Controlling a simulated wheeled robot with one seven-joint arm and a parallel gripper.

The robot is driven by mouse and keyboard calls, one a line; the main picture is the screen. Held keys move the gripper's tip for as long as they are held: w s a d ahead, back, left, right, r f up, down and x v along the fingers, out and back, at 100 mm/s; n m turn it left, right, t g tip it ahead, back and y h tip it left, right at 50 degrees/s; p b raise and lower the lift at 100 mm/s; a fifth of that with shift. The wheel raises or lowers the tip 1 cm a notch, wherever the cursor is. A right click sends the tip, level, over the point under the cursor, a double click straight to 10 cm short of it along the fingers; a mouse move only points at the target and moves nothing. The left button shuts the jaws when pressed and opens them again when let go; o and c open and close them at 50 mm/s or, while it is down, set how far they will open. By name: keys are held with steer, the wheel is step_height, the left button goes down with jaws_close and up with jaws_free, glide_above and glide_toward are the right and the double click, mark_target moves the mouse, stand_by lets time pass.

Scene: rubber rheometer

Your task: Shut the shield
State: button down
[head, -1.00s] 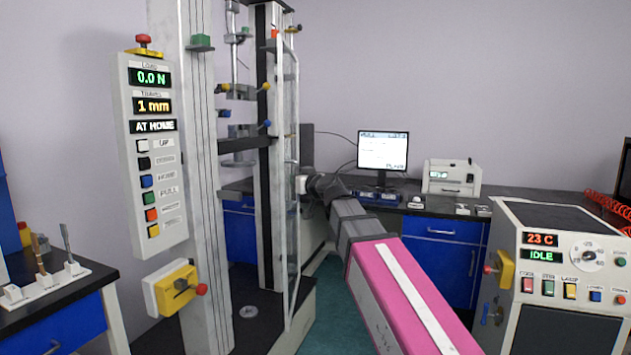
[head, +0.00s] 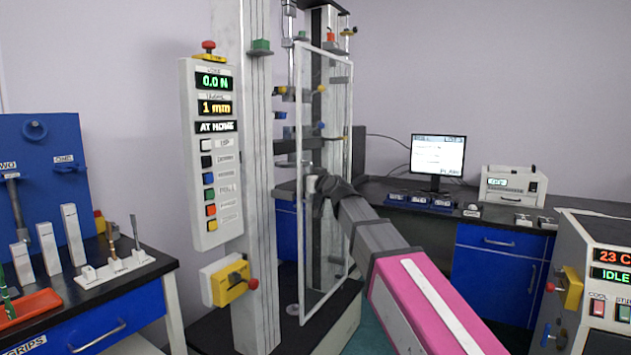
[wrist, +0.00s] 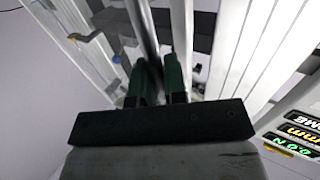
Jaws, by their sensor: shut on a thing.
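The shield (head: 334,105) is a tall clear panel in a thin white frame on the tall testing machine (head: 262,150). In the head view it stands upright and swung out from the machine's front opening, seen at an angle. My gripper (head: 316,184) is at the shield around mid-height, with its fingertips hard to make out there. In the wrist view the dark green fingers of my gripper (wrist: 160,78) are shut on a grey upright bar, which looks like the shield's handle (wrist: 149,38). The fingers hide the gripped part.
A control panel (head: 211,155) and a yellow switch box (head: 229,283) are on the machine's left column. A bench with grips (head: 95,320) stands left. A cabinet with a display (head: 590,290) stands right. A monitor (head: 438,155) sits on the back bench.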

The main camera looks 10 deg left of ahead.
steer(key=shift+w+a, duration=0.15)
steer(key=shift+a, duration=0.25)
steer(key=c, duration=1.2)
jaws_free()
steer(key=shift+a, duration=0.15)
steer(key=shift+d, duration=0.2)
steer(key=v, duration=1)
steer(key=shift+s+d, duration=0.2)
steer(key=shift+s, duration=0.1)
